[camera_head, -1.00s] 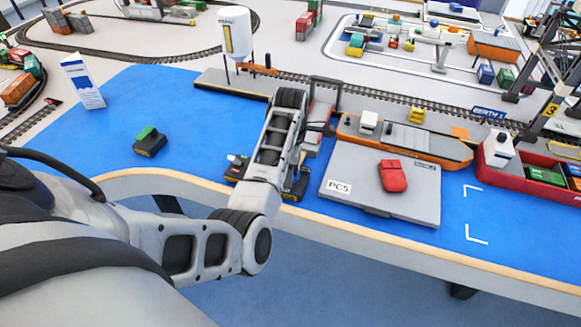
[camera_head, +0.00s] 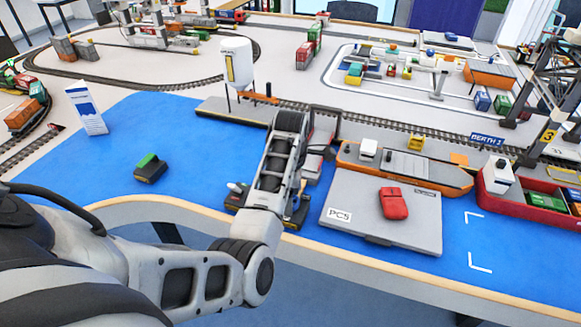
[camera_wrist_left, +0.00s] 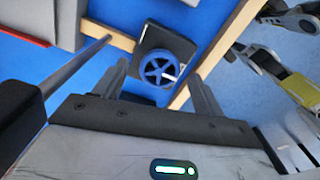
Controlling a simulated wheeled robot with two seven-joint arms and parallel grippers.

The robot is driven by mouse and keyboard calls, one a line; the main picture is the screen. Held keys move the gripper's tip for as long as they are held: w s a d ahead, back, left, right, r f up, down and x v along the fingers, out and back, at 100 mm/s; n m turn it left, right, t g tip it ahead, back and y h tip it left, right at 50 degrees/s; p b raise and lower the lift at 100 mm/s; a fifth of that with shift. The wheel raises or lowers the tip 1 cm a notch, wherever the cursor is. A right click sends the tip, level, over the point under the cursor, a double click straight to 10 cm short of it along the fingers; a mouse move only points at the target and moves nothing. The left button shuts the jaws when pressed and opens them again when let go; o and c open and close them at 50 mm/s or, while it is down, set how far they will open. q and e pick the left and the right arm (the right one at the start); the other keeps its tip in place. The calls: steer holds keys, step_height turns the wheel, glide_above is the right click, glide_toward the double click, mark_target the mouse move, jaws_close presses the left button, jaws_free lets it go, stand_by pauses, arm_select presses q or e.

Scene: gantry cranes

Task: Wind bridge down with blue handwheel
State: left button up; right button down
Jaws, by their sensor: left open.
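The blue handwheel (camera_wrist_left: 166,70) shows in the left wrist view, a spoked wheel with a pale handle knob, on a dark block (camera_wrist_left: 152,38) by the table's wooden edge. My left gripper (camera_wrist_left: 159,72) is open, its two fingers on either side of the wheel in that picture. Whether they touch it or how far above it they are, I cannot tell. In the head view my left arm reaches over a dark unit (camera_head: 297,214) at the table's front edge and hides most of it, the wheel and the gripper. I cannot make out the bridge with certainty. My right gripper is not in view.
A grey PC5 case (camera_head: 350,232) with a red object (camera_head: 393,203) on top lies right of my arm. An orange ship model (camera_head: 430,174) is behind it. A green-topped block (camera_head: 150,168) stands on the blue area at left, with free room around it.

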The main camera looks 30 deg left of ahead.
arm_select(q)
step_height(320, 180, up, 15)
steer(key=shift+f, duration=0.2)
stand_by(1.2)
